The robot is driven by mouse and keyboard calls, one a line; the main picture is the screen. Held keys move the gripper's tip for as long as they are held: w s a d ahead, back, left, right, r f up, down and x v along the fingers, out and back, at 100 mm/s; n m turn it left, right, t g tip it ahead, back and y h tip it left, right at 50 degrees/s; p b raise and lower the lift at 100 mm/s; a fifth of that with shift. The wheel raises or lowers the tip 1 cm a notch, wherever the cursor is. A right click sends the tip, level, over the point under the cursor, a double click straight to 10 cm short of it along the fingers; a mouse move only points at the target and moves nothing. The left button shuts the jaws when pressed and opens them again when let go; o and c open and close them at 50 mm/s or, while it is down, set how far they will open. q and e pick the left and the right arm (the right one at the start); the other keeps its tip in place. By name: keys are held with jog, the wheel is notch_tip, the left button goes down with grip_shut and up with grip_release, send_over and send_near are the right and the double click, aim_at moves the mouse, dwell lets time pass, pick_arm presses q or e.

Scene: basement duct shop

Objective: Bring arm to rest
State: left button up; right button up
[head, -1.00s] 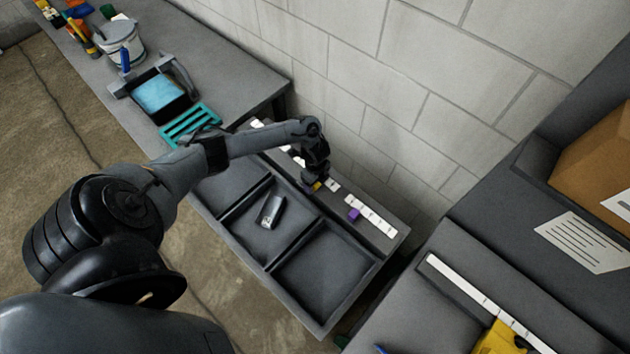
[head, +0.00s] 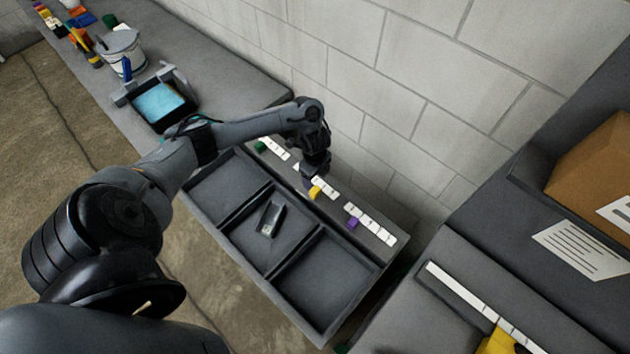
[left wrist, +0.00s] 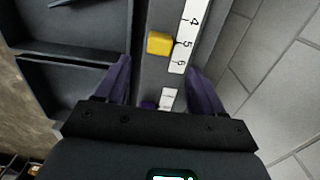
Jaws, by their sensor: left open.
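My left gripper (head: 311,182) hangs over the back ledge of the compartment tray, near the wall. In the left wrist view its two purple-tinted fingers (left wrist: 160,80) are spread apart with nothing between the tips. A yellow block (head: 315,192) sits on the ledge just beside the fingertips; it also shows in the left wrist view (left wrist: 159,43), beside a white number strip (left wrist: 187,35). A purple block (head: 352,223) sits farther right along the ledge, and a green one (head: 261,146) farther left. My right gripper is not in view.
The tray (head: 317,340) has three compartments; a small grey-black object (head: 270,219) lies in the middle one. A bench at upper left holds a blue-filled black tray (head: 158,102) and a white bucket (head: 122,52). A cardboard box (head: 598,165) stands at right. The block wall (head: 420,70) is close behind.

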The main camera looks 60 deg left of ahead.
pick_arm(q)
jog(key=shift+r, duration=0.5)
